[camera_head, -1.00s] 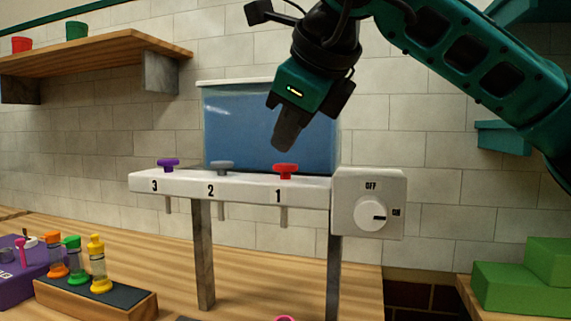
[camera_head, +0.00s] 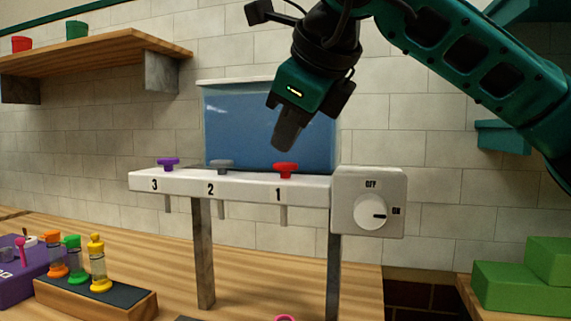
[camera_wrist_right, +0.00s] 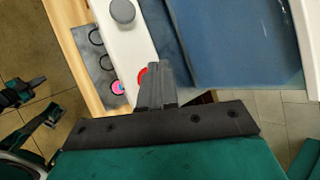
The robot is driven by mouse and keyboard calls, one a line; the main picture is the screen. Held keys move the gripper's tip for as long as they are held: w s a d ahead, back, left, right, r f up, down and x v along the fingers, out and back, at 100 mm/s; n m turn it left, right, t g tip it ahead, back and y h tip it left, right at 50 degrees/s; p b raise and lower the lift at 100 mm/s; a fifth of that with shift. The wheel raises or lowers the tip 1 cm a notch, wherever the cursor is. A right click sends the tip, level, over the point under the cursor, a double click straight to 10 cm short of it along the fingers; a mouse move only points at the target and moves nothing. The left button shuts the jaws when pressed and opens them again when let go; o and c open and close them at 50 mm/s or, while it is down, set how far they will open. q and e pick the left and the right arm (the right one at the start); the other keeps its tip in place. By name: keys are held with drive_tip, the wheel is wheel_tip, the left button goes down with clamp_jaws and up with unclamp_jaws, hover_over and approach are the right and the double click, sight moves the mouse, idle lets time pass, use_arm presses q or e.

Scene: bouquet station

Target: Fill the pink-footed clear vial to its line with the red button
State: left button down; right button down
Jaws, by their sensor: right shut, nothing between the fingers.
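The red button (camera_head: 286,169) sits on top of the white dispenser bar above the spout marked 1. My right gripper (camera_head: 276,149) is shut and empty, with its tips pointing down just above the red button and seemingly apart from it. In the wrist view the fingers (camera_wrist_right: 155,68) partly cover the red button (camera_wrist_right: 142,76). A pink round piece (camera_head: 285,318), apparently part of the pink-footed vial, shows at the bottom edge below spout 1. It also shows on the dark mat in the wrist view (camera_wrist_right: 118,87). Its fill level and line are hidden.
A blue tank (camera_head: 250,125) stands behind the bar. Purple (camera_head: 168,163) and grey (camera_head: 221,166) buttons sit left of the red one. Orange-, green- and yellow-capped vials stand on a block (camera_head: 100,299) at lower left.

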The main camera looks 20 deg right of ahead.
sight(287, 164)
drive_tip(key=shift+f, duration=0.35)
drive_tip(key=shift+f+b, duration=0.65)
drive_tip(key=shift+b, duration=0.1)
idle(0.4)
drive_tip(key=shift+r, duration=0.1)
drive_tip(key=shift+r+p, duration=0.8)
drive_tip(key=shift+r, duration=0.15)
wheel_tip(287, 164, up, 5)
drive_tip(key=p, duration=0.4)
drive_tip(key=shift+r, duration=0.1)
idle(3.2)
